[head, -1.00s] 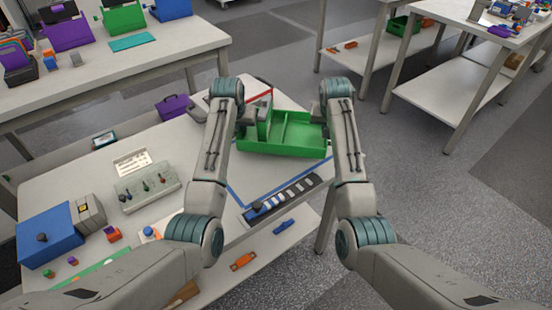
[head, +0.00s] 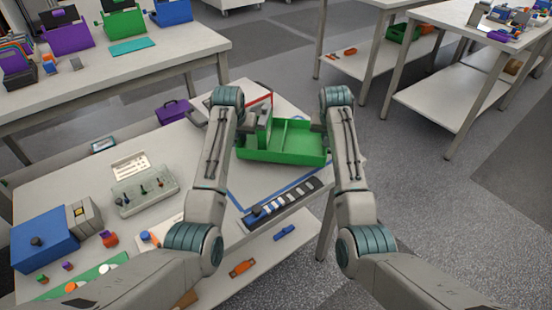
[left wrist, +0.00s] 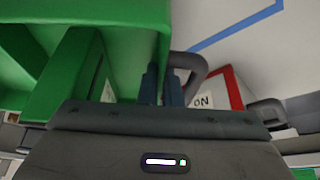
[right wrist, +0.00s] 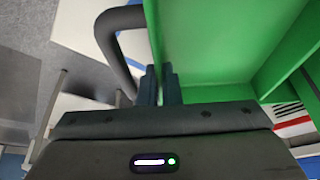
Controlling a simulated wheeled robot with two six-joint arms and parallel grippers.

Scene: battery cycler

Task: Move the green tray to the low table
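The green tray (head: 285,155) is an open box with an inner divider and dark loop handles at its ends. It is level over the back right of the white workbench (head: 85,180); I cannot tell whether it touches the top. My left gripper (head: 247,133) is at its left end, and my right gripper (head: 323,133) is at its right end. In the left wrist view the fingers (left wrist: 162,85) close on the tray's end beside the handle (left wrist: 198,68). In the right wrist view the fingers (right wrist: 160,85) do likewise, beside the other handle (right wrist: 107,40).
A blue tape outline (head: 238,198) and a dark strip of pale cells (head: 283,202) lie near the tray. A purple case (head: 173,110), a tool rack (head: 145,190) and a blue box (head: 45,240) are on the same bench. Tables with lower shelves (head: 440,85) stand at right, with open floor before them.

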